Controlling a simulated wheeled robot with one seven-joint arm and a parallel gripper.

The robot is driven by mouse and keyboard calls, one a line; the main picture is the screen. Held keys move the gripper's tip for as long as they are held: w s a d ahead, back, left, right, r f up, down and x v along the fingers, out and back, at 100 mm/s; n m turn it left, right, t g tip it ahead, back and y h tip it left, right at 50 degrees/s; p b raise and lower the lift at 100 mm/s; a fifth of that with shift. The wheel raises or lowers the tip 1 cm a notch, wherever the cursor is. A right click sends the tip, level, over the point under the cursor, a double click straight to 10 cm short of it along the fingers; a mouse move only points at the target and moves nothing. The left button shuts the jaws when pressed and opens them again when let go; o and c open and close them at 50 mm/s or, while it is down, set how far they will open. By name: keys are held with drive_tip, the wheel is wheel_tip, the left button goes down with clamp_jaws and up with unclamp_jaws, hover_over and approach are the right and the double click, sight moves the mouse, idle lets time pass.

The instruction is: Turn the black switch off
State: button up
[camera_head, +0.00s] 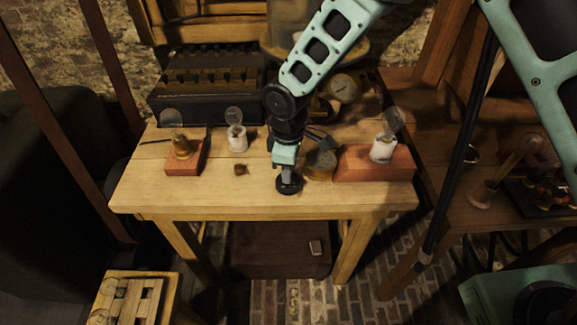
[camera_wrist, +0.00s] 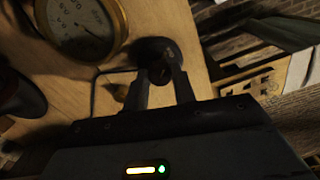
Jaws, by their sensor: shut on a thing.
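The black switch (camera_head: 289,185) is a round black piece on the wooden table, close to its front edge and right of the middle. It also shows in the wrist view as a dark round base (camera_wrist: 152,48). My gripper (camera_head: 287,172) points down at the switch from above. In the wrist view my gripper (camera_wrist: 161,74) has its two fingers on either side of a small dark knob of the switch, shut on it. The fingers and wrist hide part of the switch, and I cannot tell its on or off position.
A brass-rimmed dial (camera_wrist: 82,25) lies close beside the switch. Bulbs stand on a left brick-red block (camera_head: 184,158), a white holder (camera_head: 237,140) and a right brick-red block (camera_head: 375,166). A dark box (camera_head: 207,85) stands behind. The table's front left (camera_head: 190,195) is clear.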

idle(0.4)
drive_tip(key=o, duration=1)
wheel_tip(320, 180, up, 18)
drive_tip(key=b, duration=0.1)
drive_tip(key=shift+f, duration=0.25)
